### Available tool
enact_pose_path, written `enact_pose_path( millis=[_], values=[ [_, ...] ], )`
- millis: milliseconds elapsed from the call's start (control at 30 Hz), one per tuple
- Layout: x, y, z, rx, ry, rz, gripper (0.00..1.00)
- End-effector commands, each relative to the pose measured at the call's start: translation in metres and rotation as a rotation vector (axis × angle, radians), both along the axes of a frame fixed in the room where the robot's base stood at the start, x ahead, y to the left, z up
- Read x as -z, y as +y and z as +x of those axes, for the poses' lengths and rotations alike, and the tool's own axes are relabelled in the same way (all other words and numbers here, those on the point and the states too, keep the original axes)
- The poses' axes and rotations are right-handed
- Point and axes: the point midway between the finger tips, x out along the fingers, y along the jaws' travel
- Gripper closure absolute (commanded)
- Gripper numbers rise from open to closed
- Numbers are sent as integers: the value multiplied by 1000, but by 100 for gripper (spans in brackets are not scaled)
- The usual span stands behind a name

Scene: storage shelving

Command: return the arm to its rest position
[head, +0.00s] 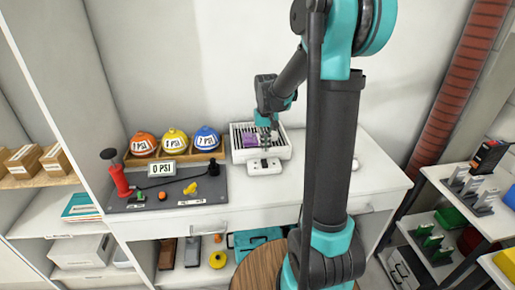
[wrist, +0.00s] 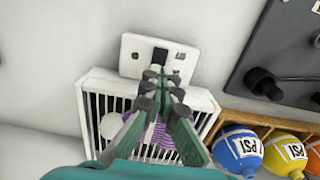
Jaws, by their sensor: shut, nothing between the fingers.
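My arm reaches from the right of the head view over the white counter (head: 330,190). My gripper (head: 267,143) points down above a white slatted rack (head: 284,153) at the back of the counter. In the wrist view, my gripper (wrist: 162,82) has its fingertips together, with nothing seen between them. The rack (wrist: 90,100) lies below it, holding a purple item (wrist: 155,134) and a pale round item (wrist: 111,126). A small white box with a dark switch (wrist: 131,57) sits against the rack, close to the fingertips. Contact cannot be told.
Left of the rack, orange, yellow and blue balls (head: 206,139) sit in a wooden holder. A dark board (head: 215,194) with a red pump (head: 117,180) and a gauge sign lies in front. A tall side panel (head: 62,95) stands left; shelves (head: 477,210) stand right.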

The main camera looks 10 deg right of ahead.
Motion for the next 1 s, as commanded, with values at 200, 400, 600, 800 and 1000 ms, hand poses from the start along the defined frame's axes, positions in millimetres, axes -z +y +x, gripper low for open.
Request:
enact_pose_path(
  millis=[200,400,600,800,1000],
  values=[
    [-1,-4,-16,1,-23,2,100],
    [1,-18,-73,2,-115,8,100],
    [15,-30,-138,3,-223,9,100],
    [35,-37,-192,3,-316,7,100],
    [48,-40,-218,3,-364,4,100]
  ],
)
